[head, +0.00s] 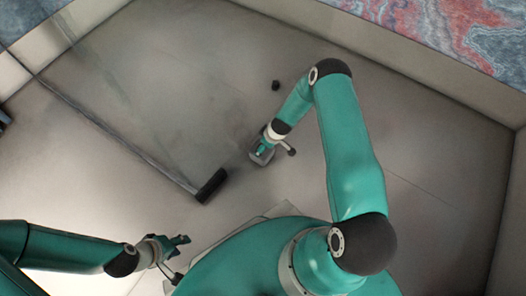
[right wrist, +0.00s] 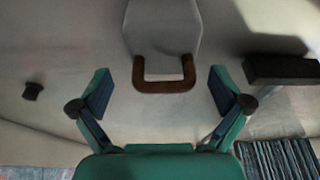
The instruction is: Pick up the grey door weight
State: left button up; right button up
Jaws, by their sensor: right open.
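The grey door weight (right wrist: 164,28) is a flat-sided block with a brown handle (right wrist: 166,86), at the top middle of the right wrist view. In the head view only part of the weight (head: 262,157) shows on the floor beneath my right gripper (head: 264,147). My right gripper (right wrist: 162,88) is open and empty, one finger on each side of the handle, with a visible gap on both sides. My left gripper (head: 178,241) is at the lower left of the head view, away from the weight; its finger opening is unclear.
A glass panel with a dark frame edge (head: 120,130) ends in a black block (head: 212,186) left of the weight; the block (right wrist: 283,70) also shows in the right wrist view. A small black stop (head: 276,85) stands on the floor beyond the weight. Floor at the right is clear.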

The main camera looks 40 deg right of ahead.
jog(key=b+x, duration=0.2)
jog(key=x, duration=0.3)
jog(key=shift+a, duration=0.2)
jog(key=shift+r, duration=0.1)
jog(key=c, duration=1.4)
jog(key=shift+w+d, duration=0.1)
jog(key=shift+c, duration=0.8)
jog(key=shift+r, duration=0.25)
